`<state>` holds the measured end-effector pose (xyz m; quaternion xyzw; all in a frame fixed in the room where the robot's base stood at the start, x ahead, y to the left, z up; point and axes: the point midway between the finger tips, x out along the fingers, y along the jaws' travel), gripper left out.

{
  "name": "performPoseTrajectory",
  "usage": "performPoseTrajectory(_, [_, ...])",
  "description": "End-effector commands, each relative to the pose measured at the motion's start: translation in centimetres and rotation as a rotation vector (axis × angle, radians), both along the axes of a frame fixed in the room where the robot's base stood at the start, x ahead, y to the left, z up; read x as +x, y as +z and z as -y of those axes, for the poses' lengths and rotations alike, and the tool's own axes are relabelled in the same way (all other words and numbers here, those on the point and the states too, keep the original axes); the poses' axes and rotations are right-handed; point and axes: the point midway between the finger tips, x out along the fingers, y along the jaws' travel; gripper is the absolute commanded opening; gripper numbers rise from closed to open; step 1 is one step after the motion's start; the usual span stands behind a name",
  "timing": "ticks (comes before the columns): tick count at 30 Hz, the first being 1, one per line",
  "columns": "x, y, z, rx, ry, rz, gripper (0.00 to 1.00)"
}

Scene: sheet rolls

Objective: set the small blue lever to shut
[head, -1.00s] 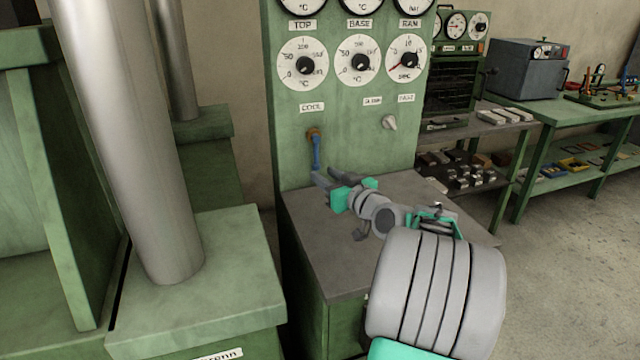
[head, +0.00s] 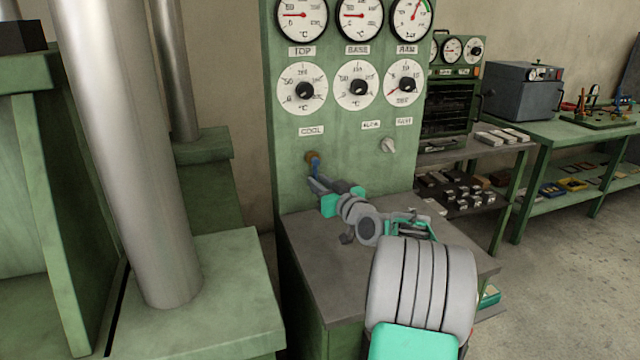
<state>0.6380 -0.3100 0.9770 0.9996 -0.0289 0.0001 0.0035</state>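The small blue lever (head: 315,167) hangs from a brass-coloured pivot on the green panel, under the COOL label (head: 311,131). Its upper part shows and points down. Its lower end is hidden behind my gripper's fingers. My gripper (head: 317,184) is at the lower part of the lever, in front of the panel and above the grey bench top. The fingers overlap the lever in this view. I cannot tell whether they touch it or how wide the gap between them is.
The green panel (head: 345,205) carries several dials and gauges. A small pale knob (head: 388,145) sits to the right of the lever. The grey bench top (head: 325,265) below is bare. A thick metal column (head: 130,160) stands at left. Shelves with small blocks are at right.

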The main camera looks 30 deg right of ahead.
Motion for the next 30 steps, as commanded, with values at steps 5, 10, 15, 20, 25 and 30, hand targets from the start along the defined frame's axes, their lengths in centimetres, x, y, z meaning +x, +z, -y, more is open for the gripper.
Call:
performPoseTrajectory(5, [-0.01,0.00,0.00,0.000,0.000,0.000,0.07])
performPoseTrajectory(10, [-0.02,0.00,0.00,0.000,0.000,0.000,0.00])
performPoseTrajectory(15, [-0.02,0.00,-0.01,0.000,0.000,0.000,0.00])
performPoseTrajectory(20, [-0.02,0.00,-0.01,0.000,0.000,0.000,0.00])
performPoseTrajectory(25, [-0.02,-0.01,-0.01,0.000,0.000,0.000,0.00])
performPoseTrajectory(30, [-0.01,-0.01,-0.02,0.000,0.000,0.000,0.00])
